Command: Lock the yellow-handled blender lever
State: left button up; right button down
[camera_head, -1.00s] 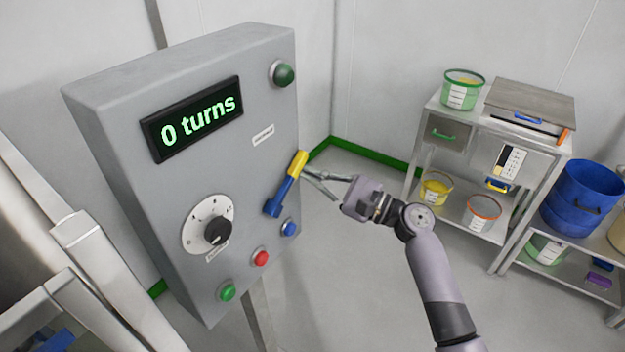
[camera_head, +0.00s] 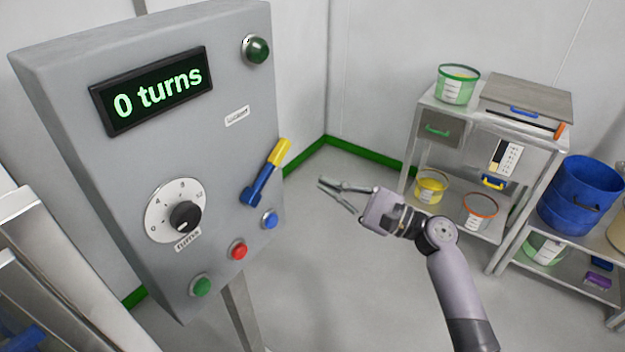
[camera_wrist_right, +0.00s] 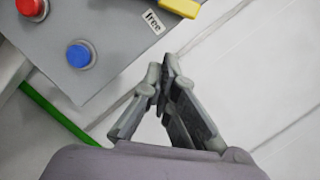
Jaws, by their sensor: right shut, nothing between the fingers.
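The blender lever (camera_head: 264,174) is a blue arm with a yellow handle on the right side of the grey control panel (camera_head: 120,210). It tilts up and to the right. Its yellow end also shows at the top of the right wrist view (camera_wrist_right: 183,7), beside a label reading "free" (camera_wrist_right: 153,21). My right gripper (camera_head: 338,194) is right of the lever, apart from it, over open floor. In the wrist view its fingers (camera_wrist_right: 160,80) come together at the tips, shut and empty. My left gripper is not in view.
The panel has a "0 turns" display (camera_head: 155,90), a dial (camera_head: 176,211), a dark green lamp (camera_head: 256,49) and green (camera_head: 200,286), red (camera_head: 238,249) and blue (camera_head: 269,219) buttons. A shelf table (camera_head: 432,104) with tubs stands at right. The floor between is clear.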

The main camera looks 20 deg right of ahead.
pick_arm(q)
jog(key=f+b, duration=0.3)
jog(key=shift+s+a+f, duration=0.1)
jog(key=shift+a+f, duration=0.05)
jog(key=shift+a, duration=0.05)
pick_arm(e)
jog(key=s+d+f+m, duration=0.2)
jog(key=shift+s+d+f+t, duration=0.1)
jog(key=shift+s+d+t, duration=0.05)
jog(key=shift+d+t, duration=0.15)
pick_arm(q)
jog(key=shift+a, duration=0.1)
